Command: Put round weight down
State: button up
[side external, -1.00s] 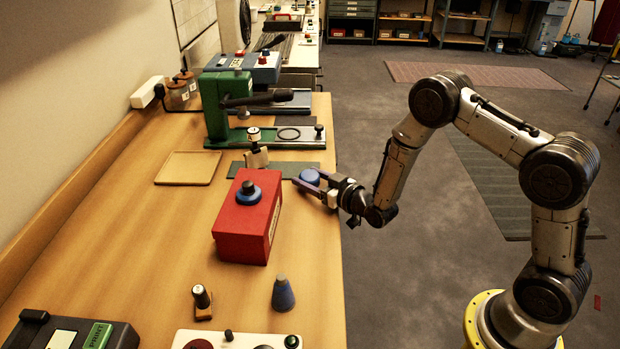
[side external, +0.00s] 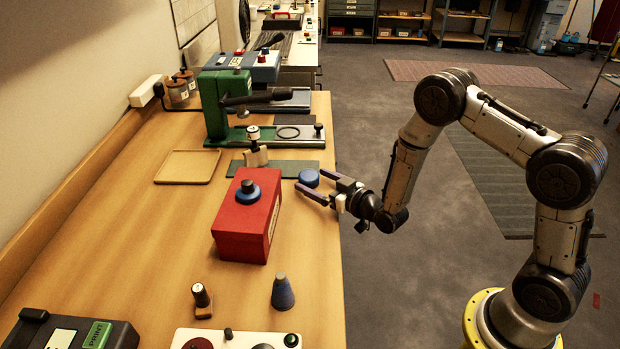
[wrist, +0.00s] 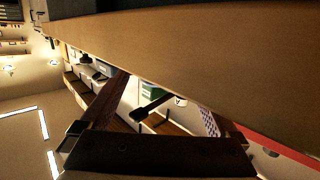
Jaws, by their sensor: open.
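My gripper (side external: 311,180) is open, low at the table edge. Its two purple fingers point left, with their tips close beside the weight; I cannot tell whether they touch it. In the wrist view, the spread fingers of my gripper (wrist: 165,95) show dark, and I cannot make out the weight there.
A red box (side external: 246,224) with a blue, black-knobbed piece (side external: 248,191) on top stands left of my gripper. The green mat (side external: 285,169) and a green press (side external: 214,105) are behind. The wooden tray (side external: 187,167) is empty.

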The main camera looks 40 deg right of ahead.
jog(key=s+r, duration=0.2)
jog(key=s, duration=0.9)
notch_tip(320, 180, up, 6)
jog(key=w+g, duration=0.2)
jog(key=g, duration=0.1)
jog(key=s+r+g, duration=0.2)
jog(key=s+r, duration=0.2)
jog(key=s, duration=0.3)
jog(key=s+a+r+g, duration=0.1)
jog(key=s+r+g, duration=0.1)
jog(key=s+r, duration=0.3)
jog(key=shift+s+g, duration=0.4)
jog(key=shift+s, duration=0.6)
jog(key=shift+o, duration=0.3)
jog(key=s+r+g, duration=0.1)
jog(key=s+g, duration=0.1)
jog(key=s, duration=1)
jog(key=shift+a+r+g, duration=0.3)
jog(key=shift+a+g, duration=0.1)
